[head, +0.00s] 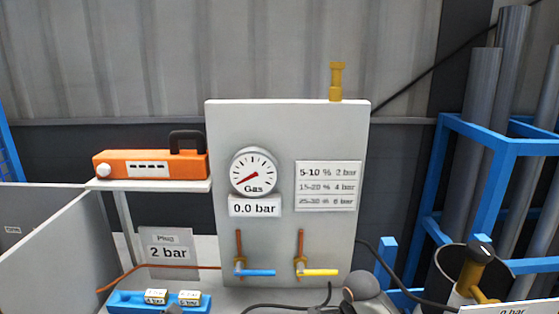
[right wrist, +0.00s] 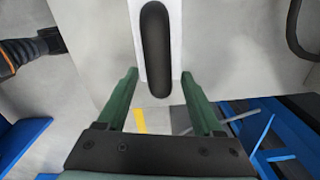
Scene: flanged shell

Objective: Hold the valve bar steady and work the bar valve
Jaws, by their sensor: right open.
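A light grey panel (head: 285,130) carries a round gauge marked Gas (head: 254,171), with a 0.0 bar label (head: 254,207) below it. Low on the panel are two valves, one with a blue lever (head: 255,273) and one with a yellow lever (head: 320,272). Both levers lie level, pointing right. In the right wrist view my right gripper (right wrist: 162,88) is open, its green fingers apart. A dark, rounded, elongated bar (right wrist: 156,45) on a white strip lies just beyond the fingertips; I cannot tell whether they touch. My left gripper is not in view.
An orange device (head: 150,164) with a black handle sits on a shelf at left. A sign reading 2 bar (head: 167,253) stands below. A blue tray (head: 125,304) holds small labelled blocks. A blue rack (head: 500,140) holds grey cylinders at right. Dark cables run along the front.

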